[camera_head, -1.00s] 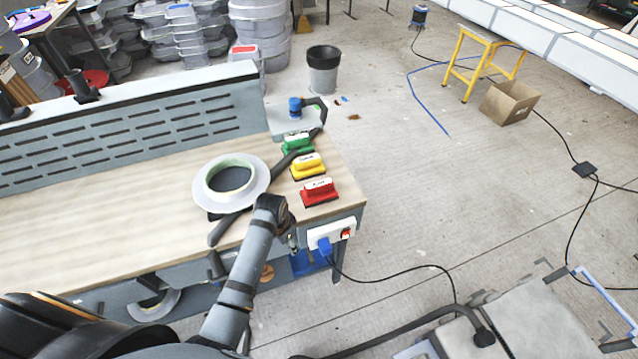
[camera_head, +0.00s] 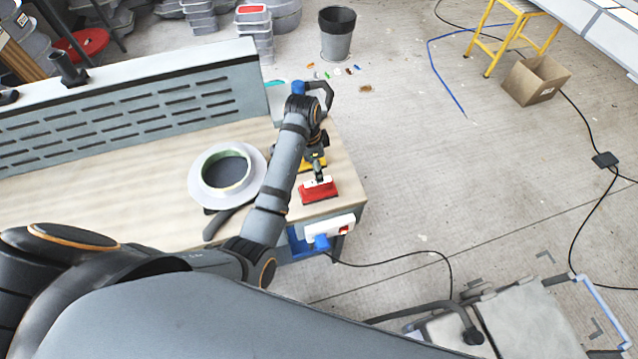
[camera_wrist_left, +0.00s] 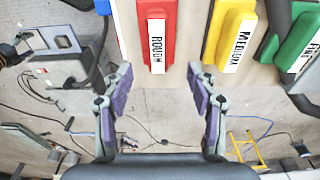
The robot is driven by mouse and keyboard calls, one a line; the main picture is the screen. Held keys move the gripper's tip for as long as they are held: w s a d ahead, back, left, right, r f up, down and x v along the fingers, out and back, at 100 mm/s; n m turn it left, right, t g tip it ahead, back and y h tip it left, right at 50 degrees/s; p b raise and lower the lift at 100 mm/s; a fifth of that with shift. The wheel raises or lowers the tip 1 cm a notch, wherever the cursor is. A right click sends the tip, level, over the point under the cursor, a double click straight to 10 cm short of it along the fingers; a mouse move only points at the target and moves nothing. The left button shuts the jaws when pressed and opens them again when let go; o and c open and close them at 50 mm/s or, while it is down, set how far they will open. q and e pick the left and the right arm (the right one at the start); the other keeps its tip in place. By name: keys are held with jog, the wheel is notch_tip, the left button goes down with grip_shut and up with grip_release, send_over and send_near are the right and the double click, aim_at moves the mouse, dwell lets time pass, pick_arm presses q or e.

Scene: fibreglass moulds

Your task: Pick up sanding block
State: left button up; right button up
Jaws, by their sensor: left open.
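The red sanding block (camera_head: 319,192), labelled ROUGH, lies on the workbench near its right edge. My left gripper (camera_head: 317,173) is open and empty just above and behind it. In the left wrist view the red block (camera_wrist_left: 149,22) lies ahead, roughly in line with the gap between the open fingers (camera_wrist_left: 159,76). The yellow block (camera_wrist_left: 227,30), labelled MEDIUM, lies to its right there, with the green block (camera_wrist_left: 297,42), labelled FINE, farther right. In the head view the yellow block (camera_head: 312,164) is partly hidden by my gripper. My right gripper is not in view.
A white ring-shaped mould (camera_head: 257,178) lies on the workbench (camera_head: 100,190) left of the blocks. A slotted grey panel (camera_head: 130,112) runs along the back. A socket box (camera_head: 338,227) with a blue plug is on the bench's front right.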

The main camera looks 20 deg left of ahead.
aim_at(318, 187)
pick_arm(q)
notch_tip(318, 187, down, 2)
jog(key=shift+s+d+f, duration=0.1)
jog(key=shift+s+f, duration=0.05)
jog(key=shift+w+f, duration=0.2)
jog(key=shift+f, duration=0.05)
notch_tip(318, 187, down, 2)
jog(key=shift+d+f+p, duration=0.1)
jog(key=shift+f+p, duration=0.15)
jog(key=shift+p, duration=1)
notch_tip(318, 187, down, 2)
jog(key=shift+s+d+f, duration=0.1)
jog(key=shift+f, duration=0.35)
jog(key=c, duration=1.2)
grip_shut()
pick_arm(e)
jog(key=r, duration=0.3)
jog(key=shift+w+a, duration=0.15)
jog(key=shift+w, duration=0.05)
pick_arm(q)
jog(key=shift+r, duration=0.1)
